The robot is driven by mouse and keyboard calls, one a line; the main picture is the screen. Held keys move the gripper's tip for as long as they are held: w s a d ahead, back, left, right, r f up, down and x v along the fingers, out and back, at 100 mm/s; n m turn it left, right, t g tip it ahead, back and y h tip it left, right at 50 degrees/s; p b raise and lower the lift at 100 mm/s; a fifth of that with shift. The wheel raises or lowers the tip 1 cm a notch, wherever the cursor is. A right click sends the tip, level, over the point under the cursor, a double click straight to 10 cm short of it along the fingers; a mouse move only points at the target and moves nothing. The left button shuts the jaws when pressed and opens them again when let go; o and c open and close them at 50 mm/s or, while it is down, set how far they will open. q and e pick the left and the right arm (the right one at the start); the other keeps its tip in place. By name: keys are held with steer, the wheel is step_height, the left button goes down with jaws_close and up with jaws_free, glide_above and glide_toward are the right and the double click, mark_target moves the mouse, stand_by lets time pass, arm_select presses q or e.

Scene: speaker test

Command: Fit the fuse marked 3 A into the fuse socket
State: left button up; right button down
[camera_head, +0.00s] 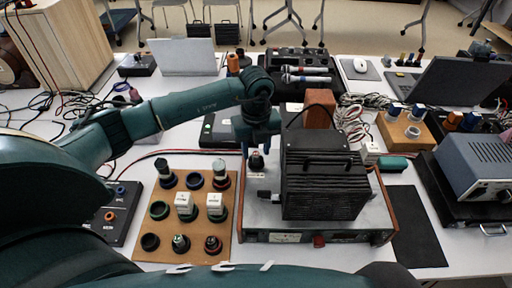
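My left gripper (258,147) points down over the left side of the amplifier-like unit (262,215). A small dark round piece with a reddish mark (257,161) is between or just below its fingertips; I cannot tell whether they grip it. A small dark fitting (268,195) sits on the unit below; I cannot tell if this is the fuse socket. A brown board (171,223) at the left has several dark round holders, some filled with pieces, including ones with white labels (183,201) (214,202). The 3 A marking is not readable. My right gripper is not in view.
A black finned block with a handle (325,182) stands on the unit, close right of the gripper. A brown box (319,108) and coiled cables (352,120) are behind it. A dark mat (417,228) and a grey instrument (475,165) lie to the right.

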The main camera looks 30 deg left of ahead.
mark_target(256, 154)
arm_select(q)
step_height(256, 154, up, 12)
steer(key=b, duration=0.1)
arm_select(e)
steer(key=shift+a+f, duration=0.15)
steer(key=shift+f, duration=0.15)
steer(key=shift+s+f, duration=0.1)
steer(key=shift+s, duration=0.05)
